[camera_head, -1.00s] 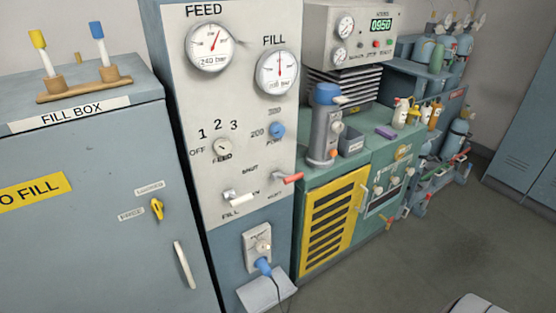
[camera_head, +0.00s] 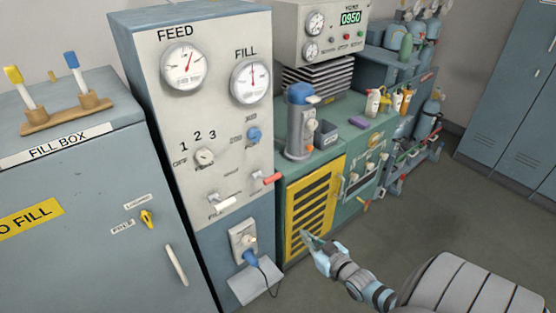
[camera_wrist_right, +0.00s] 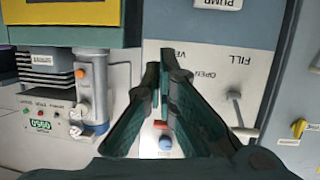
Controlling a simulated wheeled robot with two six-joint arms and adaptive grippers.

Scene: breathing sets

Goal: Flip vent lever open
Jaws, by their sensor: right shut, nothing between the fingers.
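The vent lever (camera_head: 265,179) has a red handle and sits low on the pale feed and fill panel (camera_head: 238,140), pointing right. Its red end (camera_wrist_right: 160,126) shows in the right wrist view between my fingers' outlines, partly hidden by them. A white lever (camera_head: 222,203) marked FILL is to its left; it also shows in the right wrist view (camera_wrist_right: 238,112). My right gripper (camera_head: 308,239) is shut and empty, apart from the lever, below and right of it in the head view. Its fingers also show in the right wrist view (camera_wrist_right: 164,75). My left gripper is out of view.
A blue fill box (camera_head: 95,220) stands left of the panel. A plug with a cable (camera_head: 250,256) and a small shelf (camera_head: 256,284) stick out below the levers. A yellow grille (camera_head: 313,205) and a green bench (camera_head: 355,155) are to the right. The floor in front is clear.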

